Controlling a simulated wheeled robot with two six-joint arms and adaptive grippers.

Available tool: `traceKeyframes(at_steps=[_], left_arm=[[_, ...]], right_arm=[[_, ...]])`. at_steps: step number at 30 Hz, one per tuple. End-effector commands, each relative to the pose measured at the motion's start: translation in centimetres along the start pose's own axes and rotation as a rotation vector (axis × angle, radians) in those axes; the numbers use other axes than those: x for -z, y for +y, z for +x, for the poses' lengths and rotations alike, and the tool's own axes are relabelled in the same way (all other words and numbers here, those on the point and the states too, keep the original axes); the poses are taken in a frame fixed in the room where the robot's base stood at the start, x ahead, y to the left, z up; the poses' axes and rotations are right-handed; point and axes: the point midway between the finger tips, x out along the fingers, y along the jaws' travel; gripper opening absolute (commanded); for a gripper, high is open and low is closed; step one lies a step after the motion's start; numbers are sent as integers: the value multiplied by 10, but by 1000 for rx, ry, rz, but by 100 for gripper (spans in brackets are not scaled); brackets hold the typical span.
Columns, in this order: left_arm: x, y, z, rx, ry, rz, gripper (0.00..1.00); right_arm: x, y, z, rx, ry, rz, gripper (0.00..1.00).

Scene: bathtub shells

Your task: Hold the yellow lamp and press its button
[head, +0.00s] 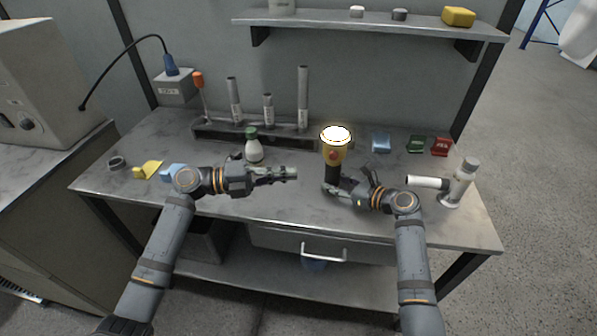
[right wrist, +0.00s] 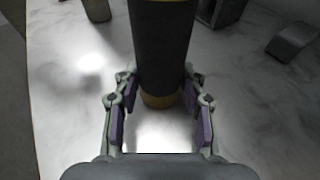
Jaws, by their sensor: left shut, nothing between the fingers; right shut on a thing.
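The yellow lamp (head: 334,153) stands upright near the middle of the bench, with a black handle, a red button (head: 333,155) on its front and a glowing white top. My right gripper (head: 332,187) is shut on the lamp's black handle. In the right wrist view the dark handle (right wrist: 163,45) with its yellow end stands between the fingers of my right gripper (right wrist: 160,108). My left gripper (head: 292,173) is shut and empty, to the left of the lamp and apart from it.
A white bottle with a green cap (head: 253,150) stands behind my left gripper. A rack of grey tubes (head: 250,134) is at the back. Blue (head: 381,143), green (head: 416,144) and red (head: 440,147) items lie right of the lamp.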

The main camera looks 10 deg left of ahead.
Motion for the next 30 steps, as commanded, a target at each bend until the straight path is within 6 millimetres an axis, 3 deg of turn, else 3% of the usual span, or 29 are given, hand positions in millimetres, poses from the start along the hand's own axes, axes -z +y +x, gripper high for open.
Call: traceKeyframes(at_steps=[11,12,17,26,30], left_arm=[[0,0,-1,0,0,0,0],[0,0,-1,0,0,0,0],[0,0,-1,0,0,0,0],[0,0,-1,0,0,0,0],[0,0,-1,0,0,0,0]], right_arm=[[-1,0,0,1,-2,-1,24],[-1,0,0,1,-2,-1,47],[-1,0,0,0,-1,-1,68],[0,0,-1,1,-1,0,68],[1,-1,-16,4,0,-2,68]])
